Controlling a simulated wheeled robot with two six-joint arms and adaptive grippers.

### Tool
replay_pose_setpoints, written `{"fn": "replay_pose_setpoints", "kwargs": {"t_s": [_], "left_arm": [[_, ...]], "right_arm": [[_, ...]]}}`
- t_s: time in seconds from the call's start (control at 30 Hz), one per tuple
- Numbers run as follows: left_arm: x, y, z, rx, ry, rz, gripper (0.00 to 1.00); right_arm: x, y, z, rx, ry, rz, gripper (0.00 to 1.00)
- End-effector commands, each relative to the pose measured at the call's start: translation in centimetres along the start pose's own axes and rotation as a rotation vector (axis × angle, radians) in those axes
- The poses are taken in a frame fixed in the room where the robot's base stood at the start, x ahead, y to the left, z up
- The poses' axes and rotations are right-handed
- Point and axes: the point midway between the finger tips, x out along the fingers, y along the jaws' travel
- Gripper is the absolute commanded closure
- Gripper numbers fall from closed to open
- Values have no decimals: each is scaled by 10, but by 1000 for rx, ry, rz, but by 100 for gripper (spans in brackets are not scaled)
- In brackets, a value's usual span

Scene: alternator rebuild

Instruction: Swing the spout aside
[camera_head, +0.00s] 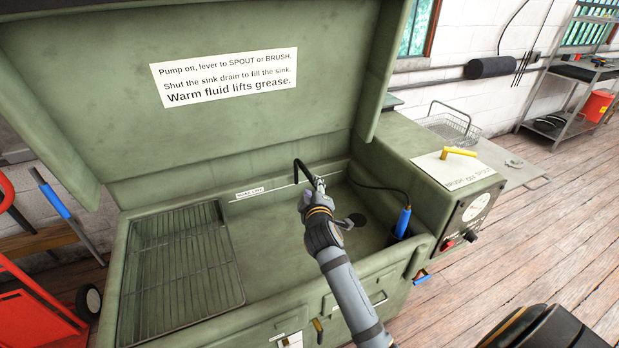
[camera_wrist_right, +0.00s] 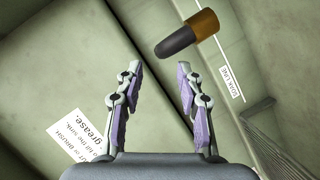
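The spout (camera_head: 299,166) is a thin black bent tube at the back wall of the green sink (camera_head: 285,262). My right gripper (camera_head: 318,182) is over the basin, close beside the spout in the head view. In the right wrist view the gripper (camera_wrist_right: 158,70) has its two fingers spread, with nothing between them. A dark grey rod with a brown end (camera_wrist_right: 188,33), apparently part of the spout, lies just beyond the fingertips, toward the right finger and apart from it. Whether it touches anything is not clear. My left gripper is not in view.
A wire rack (camera_head: 185,270) covers the sink's left side. A blue-handled brush (camera_head: 403,222) on a black hose stands at the right. The yellow lever (camera_head: 458,152) sits on the right housing. The raised lid (camera_head: 230,120) stands behind.

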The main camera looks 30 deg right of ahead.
Motion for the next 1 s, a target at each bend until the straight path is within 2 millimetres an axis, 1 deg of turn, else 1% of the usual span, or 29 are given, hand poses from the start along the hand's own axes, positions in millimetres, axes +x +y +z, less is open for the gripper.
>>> {"fn": "replay_pose_setpoints", "kwargs": {"t_s": [0.03,0.17,0.3,0.37,0.43,0.7,0.77,0.9,1.0], "left_arm": [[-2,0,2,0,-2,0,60],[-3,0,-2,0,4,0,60],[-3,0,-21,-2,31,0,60],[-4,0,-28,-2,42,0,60],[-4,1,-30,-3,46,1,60],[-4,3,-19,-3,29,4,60],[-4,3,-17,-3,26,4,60],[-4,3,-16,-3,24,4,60],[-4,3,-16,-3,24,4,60]], "right_arm": [[12,1,-1,-2,1,1,63],[40,0,0,-1,0,-1,63],[62,0,0,0,0,-1,63],[67,0,0,1,0,-1,63],[72,0,0,2,0,-1,63],[74,0,0,2,0,-1,63],[74,-1,0,2,0,-1,69],[73,-1,0,2,0,-2,88],[73,-1,0,2,0,-2,100]]}}
